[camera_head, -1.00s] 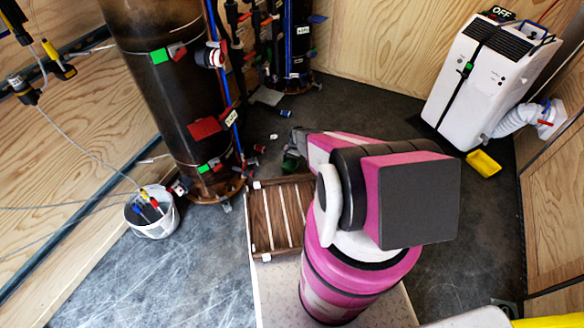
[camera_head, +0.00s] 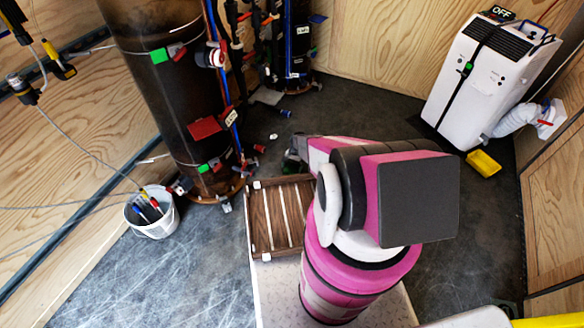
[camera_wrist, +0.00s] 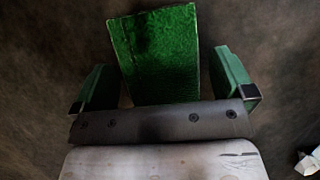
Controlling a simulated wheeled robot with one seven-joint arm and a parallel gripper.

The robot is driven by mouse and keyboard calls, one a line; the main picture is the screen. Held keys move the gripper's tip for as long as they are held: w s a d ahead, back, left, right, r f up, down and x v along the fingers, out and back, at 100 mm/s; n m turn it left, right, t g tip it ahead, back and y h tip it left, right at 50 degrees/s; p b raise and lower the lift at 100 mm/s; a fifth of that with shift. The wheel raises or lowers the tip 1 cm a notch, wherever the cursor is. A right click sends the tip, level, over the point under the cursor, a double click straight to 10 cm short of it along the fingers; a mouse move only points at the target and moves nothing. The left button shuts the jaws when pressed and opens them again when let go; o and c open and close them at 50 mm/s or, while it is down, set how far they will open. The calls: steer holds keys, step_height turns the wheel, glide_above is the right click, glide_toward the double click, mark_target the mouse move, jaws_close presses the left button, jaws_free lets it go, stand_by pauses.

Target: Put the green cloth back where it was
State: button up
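The green cloth (camera_wrist: 158,45) shows in the wrist view as a flat, textured green piece. It lies in the space between the two fingers of my gripper (camera_wrist: 165,85), with a gap visible on each side. The fingers are spread wide and look open, one at the left and one at the right. The cloth's near end is hidden behind the dark gripper body. In the head view my gripper is mostly hidden by my pink arm, and a dark green patch beside it (camera_head: 291,155) is too small to make out clearly.
A slatted wooden tray (camera_head: 262,225) lies close to my arm. A dark tank (camera_head: 170,100) and a white bucket (camera_head: 152,222) stand at the left. A white air unit (camera_head: 475,85) and a yellow tray (camera_head: 483,163) are at the right. Small parts lie on the floor near the tank.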

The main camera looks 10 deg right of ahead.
steer(key=shift+r, duration=0.25)
steer(key=v, duration=1.1)
steer(key=s+a+r+n+t+h, duration=0.1)
steer(key=s+r+n, duration=0.1)
steer(key=s+r, duration=0.6)
steer(key=s+r+n+t+h, duration=0.1)
steer(key=s+r, duration=0.7)
steer(key=r, duration=1.3)
steer(key=s+a+r+n+t, duration=0.1)
steer(key=s+r+n, duration=0.3)
steer(key=s+r, duration=0.5)
step_height(320, 180, up, 6)
steer(key=shift+a+f+t+h, duration=0.1)
steer(key=shift+a+t+h, duration=0.25)
steer(key=shift+t+h, duration=0.05)
